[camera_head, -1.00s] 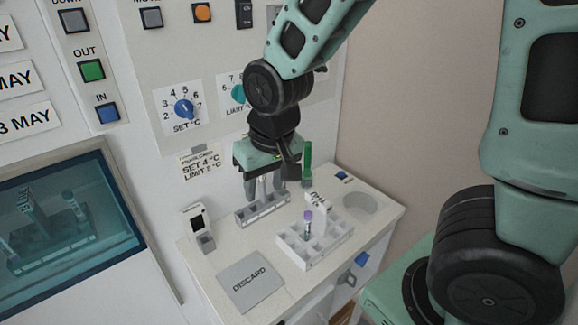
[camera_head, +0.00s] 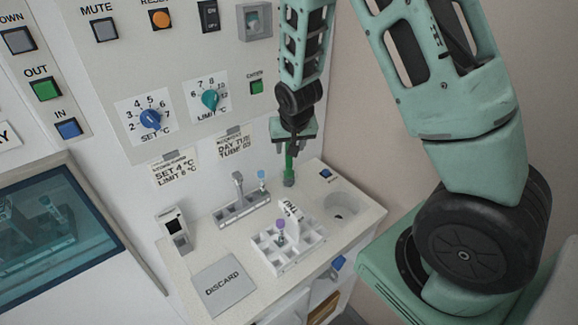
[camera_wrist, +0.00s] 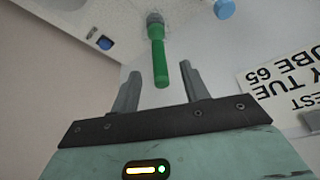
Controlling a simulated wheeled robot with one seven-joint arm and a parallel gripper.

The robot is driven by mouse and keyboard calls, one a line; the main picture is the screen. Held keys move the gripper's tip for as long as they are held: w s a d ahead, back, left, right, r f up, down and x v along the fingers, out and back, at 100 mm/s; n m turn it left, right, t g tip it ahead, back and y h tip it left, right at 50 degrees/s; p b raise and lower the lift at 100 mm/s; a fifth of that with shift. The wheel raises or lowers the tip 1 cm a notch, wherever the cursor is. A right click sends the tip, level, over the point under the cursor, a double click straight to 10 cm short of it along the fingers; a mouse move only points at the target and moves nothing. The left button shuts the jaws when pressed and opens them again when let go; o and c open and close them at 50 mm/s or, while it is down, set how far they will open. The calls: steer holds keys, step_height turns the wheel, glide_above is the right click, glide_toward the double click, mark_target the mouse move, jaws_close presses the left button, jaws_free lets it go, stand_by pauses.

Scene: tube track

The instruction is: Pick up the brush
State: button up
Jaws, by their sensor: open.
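The brush has a green handle and a grey lower end, and it stands upright on the counter. It shows in the head view (camera_head: 289,166) near the back of the counter and in the wrist view (camera_wrist: 160,62). My gripper (camera_wrist: 160,78) is open, with its two fingers apart on either side of the lower part of the green handle in the picture. In the head view my gripper (camera_head: 291,150) is above the brush, and its fingers are hard to make out.
A grey rack (camera_head: 238,212) with a blue-capped tube (camera_head: 262,181) stands left of the brush. A white tray (camera_head: 308,247) holds a purple-capped tube (camera_head: 281,226). The panel wall (camera_head: 230,75) stands behind.

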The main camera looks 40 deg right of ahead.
mark_target(290, 166)
steer(key=p+x, duration=0.1)
steer(key=x, duration=0.2)
steer(key=p+x, duration=0.2)
steer(key=x, duration=0.1)
steer(key=shift+w+d, duration=0.2)
steer(key=shift+d, duration=0.05)
steer(key=shift+w+f, duration=0.2)
steer(key=shift+f, duration=0.35)
steer(key=shift+c, duration=0.4)
jaws_close()
